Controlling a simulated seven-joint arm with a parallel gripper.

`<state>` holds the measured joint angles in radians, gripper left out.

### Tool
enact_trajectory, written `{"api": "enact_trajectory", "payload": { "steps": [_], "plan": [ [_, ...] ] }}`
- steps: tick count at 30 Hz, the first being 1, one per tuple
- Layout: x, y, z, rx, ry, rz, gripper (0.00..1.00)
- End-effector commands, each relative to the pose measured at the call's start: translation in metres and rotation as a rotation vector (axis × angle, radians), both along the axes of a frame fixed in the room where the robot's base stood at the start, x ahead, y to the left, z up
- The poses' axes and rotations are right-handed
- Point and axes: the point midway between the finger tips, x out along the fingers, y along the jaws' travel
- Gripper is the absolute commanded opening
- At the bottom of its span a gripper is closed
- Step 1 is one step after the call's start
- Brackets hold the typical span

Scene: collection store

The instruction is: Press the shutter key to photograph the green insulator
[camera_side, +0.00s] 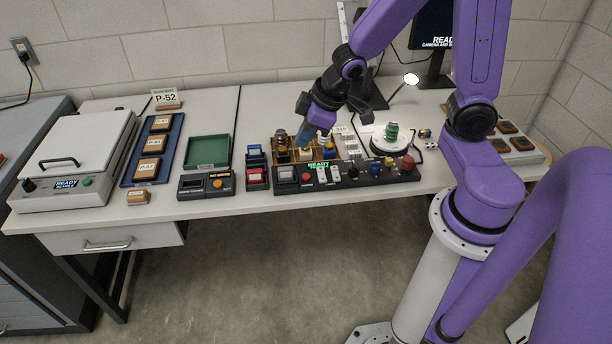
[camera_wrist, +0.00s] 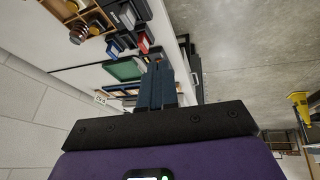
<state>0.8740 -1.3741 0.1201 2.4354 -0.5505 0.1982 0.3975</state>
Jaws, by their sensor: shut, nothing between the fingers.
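The green insulator (camera_side: 391,131) stands upright on a round white turntable (camera_side: 377,146) at the right of the bench in the side view. I cannot read which one is the shutter key. My gripper (camera_side: 306,142) is shut and empty, pointing down above the wooden tray behind the panel. In the wrist view its dark blue fingers (camera_wrist: 158,68) are together.
A compartmented wooden tray (camera_side: 345,147) with small objects stands behind the panel. A lamp (camera_side: 411,79) and monitor (camera_side: 434,40) stand behind.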

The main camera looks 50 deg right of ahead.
Motion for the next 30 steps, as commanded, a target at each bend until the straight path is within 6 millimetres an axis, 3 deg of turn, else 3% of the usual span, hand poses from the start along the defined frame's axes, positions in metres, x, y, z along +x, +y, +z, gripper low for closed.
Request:
{"api": "enact_trajectory", "payload": {
  "steps": [6, 12, 21, 30],
  "plan": [
    [0.042, -0.029, -0.028, 0.117, -0.032, -0.098, 0.00],
    [0.064, -0.055, -0.053, 0.268, -0.026, -0.177, 0.00],
    [0.066, -0.086, -0.083, 0.546, 0.035, -0.290, 0.00],
    [0.059, -0.096, -0.091, 0.709, 0.079, -0.343, 0.00]
  ]
}}
